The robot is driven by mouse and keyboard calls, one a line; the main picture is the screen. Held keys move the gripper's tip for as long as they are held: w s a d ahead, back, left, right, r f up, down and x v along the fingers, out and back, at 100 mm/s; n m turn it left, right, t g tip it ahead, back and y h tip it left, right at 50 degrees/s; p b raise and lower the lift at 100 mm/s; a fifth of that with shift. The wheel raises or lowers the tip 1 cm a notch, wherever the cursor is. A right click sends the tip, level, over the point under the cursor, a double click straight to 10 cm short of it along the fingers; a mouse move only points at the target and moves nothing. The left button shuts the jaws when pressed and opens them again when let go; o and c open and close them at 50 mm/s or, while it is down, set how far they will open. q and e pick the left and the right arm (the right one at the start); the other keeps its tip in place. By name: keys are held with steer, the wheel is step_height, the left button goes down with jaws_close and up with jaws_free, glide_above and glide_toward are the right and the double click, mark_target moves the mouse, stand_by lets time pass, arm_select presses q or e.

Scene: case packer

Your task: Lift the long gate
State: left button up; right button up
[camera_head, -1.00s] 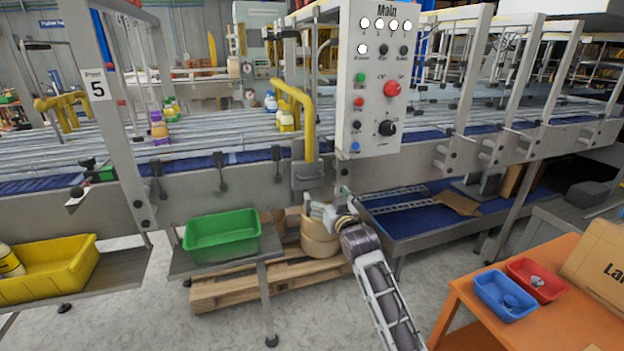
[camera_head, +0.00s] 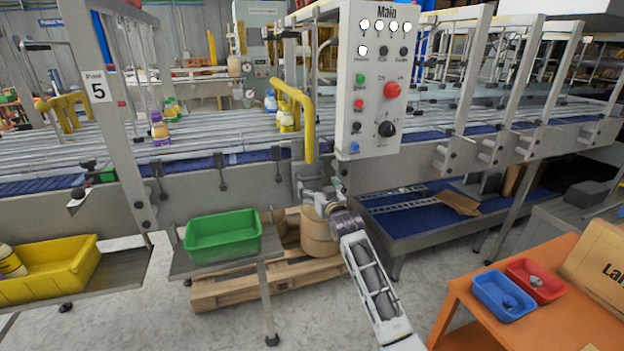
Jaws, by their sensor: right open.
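A yellow bent bar (camera_head: 308,120) hangs at the conveyor's front edge, left of the white Main control panel; I take it for the long gate, though nothing labels it. Its lower end points down toward the grey metal front. A shorter yellow bent piece (camera_head: 62,108) stands at the far left. My right gripper (camera_head: 306,187) is open, below the bar's lower end and close to the metal front. Its fingers are small and partly blend with the grey metal; I cannot tell whether they touch anything. My left gripper is not in view.
The Main control panel (camera_head: 372,85) juts out just right of the yellow bar. A green bin (camera_head: 222,240) sits on a shelf below left. Round tan tubs (camera_head: 318,238) on a wooden pallet (camera_head: 270,285) lie under my gripper. An orange table (camera_head: 510,325) stands at right.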

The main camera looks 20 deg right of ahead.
mark_target(313, 178)
steer(key=shift+w+a, duration=0.15)
steer(key=shift+w, duration=3)
steer(key=c, duration=1.2)
steer(key=shift+o, duration=0.2)
steer(key=shift+r, duration=0.15)
steer(key=shift+r, duration=0.1)
